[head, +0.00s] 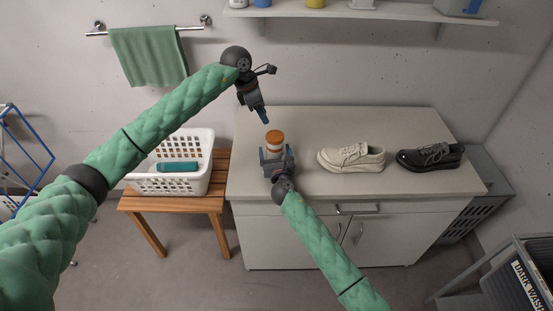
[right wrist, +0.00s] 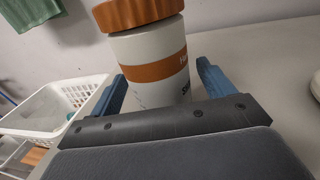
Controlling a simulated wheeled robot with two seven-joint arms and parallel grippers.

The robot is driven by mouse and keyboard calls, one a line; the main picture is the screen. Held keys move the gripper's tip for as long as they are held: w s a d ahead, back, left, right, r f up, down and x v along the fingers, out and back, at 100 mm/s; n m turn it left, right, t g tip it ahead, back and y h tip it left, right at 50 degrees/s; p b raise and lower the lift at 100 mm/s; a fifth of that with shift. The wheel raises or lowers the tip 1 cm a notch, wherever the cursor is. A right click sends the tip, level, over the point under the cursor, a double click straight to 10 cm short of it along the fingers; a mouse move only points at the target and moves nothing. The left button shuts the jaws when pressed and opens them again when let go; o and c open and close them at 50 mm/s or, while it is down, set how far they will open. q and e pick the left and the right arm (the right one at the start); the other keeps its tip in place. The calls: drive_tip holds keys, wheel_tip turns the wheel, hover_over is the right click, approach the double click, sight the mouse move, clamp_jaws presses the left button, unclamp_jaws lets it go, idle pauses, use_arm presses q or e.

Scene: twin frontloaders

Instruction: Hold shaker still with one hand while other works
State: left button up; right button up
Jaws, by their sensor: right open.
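The shaker (head: 275,143) is a white jar with an orange lid and an orange band. It stands upright near the left front of the white cabinet top. It also shows in the right wrist view (right wrist: 155,75), with its lid cut off by the top edge. My right gripper (head: 276,156) is open, with one blue finger on each side of the shaker. In the right wrist view a gap shows between the right finger and the jar. My left gripper (head: 264,117) hangs above and behind the shaker, apart from the lid, fingers pointing down. Its jaw gap is too small to judge.
A cream shoe (head: 352,158) and a black shoe (head: 430,158) stand on the cabinet (head: 380,123) to the right. A white basket (head: 190,180) with a teal item sits on a wooden bench (head: 215,201) at left. A shelf (head: 365,14) hangs above. The cabinet top behind the shoes is clear.

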drive_tip(key=shift+w+a, duration=0.15)
drive_tip(key=shift+w, duration=0.9)
